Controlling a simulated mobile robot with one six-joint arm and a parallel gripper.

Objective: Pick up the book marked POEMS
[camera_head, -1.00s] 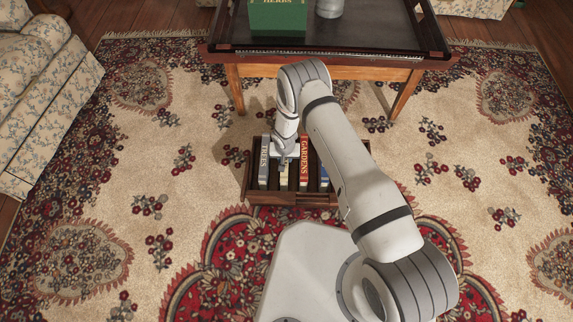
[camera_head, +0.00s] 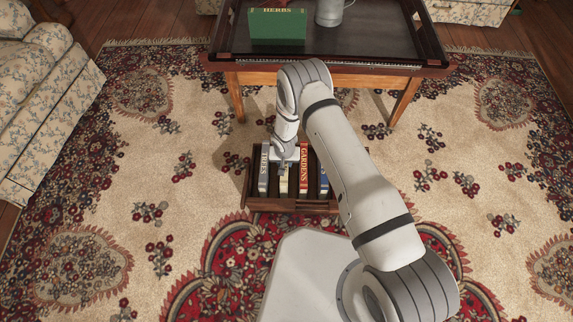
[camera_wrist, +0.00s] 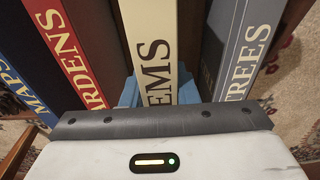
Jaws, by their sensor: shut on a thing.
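The cream book marked POEMS (camera_head: 284,184) stands upright in a dark wooden book rack (camera_head: 300,206) on the rug. In the wrist view its spine (camera_wrist: 152,45) shows the letters EMS, the rest being hidden by my gripper's body. My gripper (camera_head: 284,168) reaches down from above onto this book. In the wrist view its blue fingertips (camera_wrist: 158,92) sit on either side of the spine and are shut on it. The book is still down among the others, and I cannot tell whether it is lifted at all.
A grey TREES book (camera_head: 264,170) stands left of it in the head view. A red-spined GARDENS book (camera_head: 304,170) and a blue MAPS book (camera_head: 324,180) stand to the right. A low table (camera_head: 350,50) with a green HERBS book (camera_head: 277,26) and a grey mug (camera_head: 329,12) stands behind.

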